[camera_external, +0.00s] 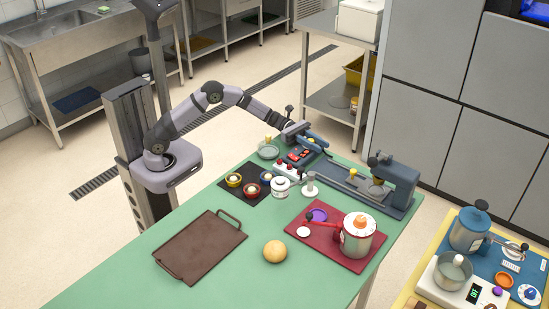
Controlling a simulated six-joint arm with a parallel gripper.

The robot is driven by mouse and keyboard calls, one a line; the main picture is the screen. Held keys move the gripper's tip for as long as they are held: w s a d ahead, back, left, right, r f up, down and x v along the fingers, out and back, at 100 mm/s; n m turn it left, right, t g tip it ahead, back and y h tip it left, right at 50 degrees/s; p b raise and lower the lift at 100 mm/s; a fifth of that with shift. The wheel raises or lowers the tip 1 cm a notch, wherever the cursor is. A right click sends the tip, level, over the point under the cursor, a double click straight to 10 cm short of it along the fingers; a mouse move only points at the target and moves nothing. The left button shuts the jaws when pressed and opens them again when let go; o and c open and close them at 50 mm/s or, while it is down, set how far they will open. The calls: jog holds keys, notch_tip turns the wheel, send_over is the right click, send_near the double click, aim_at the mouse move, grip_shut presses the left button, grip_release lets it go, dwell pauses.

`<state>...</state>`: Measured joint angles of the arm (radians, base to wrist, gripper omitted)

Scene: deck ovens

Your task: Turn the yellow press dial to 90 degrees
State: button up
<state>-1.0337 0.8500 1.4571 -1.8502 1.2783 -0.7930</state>
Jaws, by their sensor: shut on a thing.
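The blue-grey press (392,178) stands at the table's far right edge, its long base running back to the left. A small yellow piece (353,173) shows on this base, left of the press head; I cannot make out its angle or be sure it is the dial. My gripper (308,134) is at the far left end of the base, apart from the yellow piece. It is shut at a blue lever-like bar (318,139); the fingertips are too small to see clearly.
A control panel with red buttons (299,156) lies just in front of my gripper. Small pots (252,189), a red board (335,247) with a white pot (357,236), a round bun (275,251) and a brown tray (201,247) are nearer.

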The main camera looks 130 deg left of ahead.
jog(key=shift+d+m+h, duration=0.25)
jog(key=shift+m+h, duration=0.55)
jog(key=shift+h, duration=0.4)
jog(key=o, duration=1)
jog(key=shift+o, duration=0.2)
jog(key=shift+s, duration=0.2)
jog(key=shift+v, duration=3.55)
jog(key=shift+r, duration=0.15)
